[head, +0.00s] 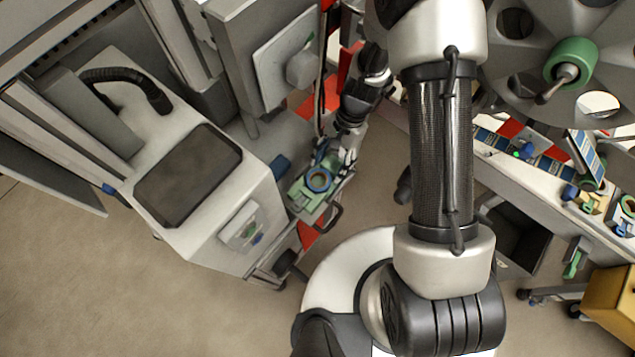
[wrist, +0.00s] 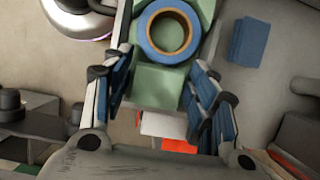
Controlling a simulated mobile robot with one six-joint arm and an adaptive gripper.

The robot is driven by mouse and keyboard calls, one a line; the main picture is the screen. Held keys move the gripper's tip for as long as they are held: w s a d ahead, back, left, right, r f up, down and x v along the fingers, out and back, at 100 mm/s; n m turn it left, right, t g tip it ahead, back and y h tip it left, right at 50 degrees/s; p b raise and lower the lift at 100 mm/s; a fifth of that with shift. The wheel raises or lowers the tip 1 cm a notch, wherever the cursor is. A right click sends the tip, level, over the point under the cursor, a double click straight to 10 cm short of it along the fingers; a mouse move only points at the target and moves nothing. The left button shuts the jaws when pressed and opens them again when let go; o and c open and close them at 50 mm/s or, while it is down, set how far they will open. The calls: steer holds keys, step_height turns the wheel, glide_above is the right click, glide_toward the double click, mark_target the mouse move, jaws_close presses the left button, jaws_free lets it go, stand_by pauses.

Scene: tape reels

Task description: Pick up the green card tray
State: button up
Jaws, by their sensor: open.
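The green card tray (head: 306,203) is at the centre of the head view, beside the white cabinet. A blue ring with a tan middle (head: 319,180) sits on it. In the wrist view the green tray (wrist: 158,86) lies between my fingers, with the blue ring (wrist: 149,42) above its near block. My gripper (head: 347,158) is over the tray's upper end and hides part of it. In the wrist view my gripper (wrist: 162,75) is open, with a blue-padded finger on each side of the green block. I cannot tell whether the fingers touch it.
The white cabinet (head: 190,225) stands close on the left. A blue block (wrist: 249,42) lies to the right of the tray in the wrist view. A bench (head: 497,165) with reels and cards is on the right. Open floor (head: 110,290) is at lower left.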

steer(key=shift+c, duration=0.5)
steer(key=c, duration=0.8)
steer(key=shift+r, duration=0.1)
steer(key=shift+c, duration=0.2)
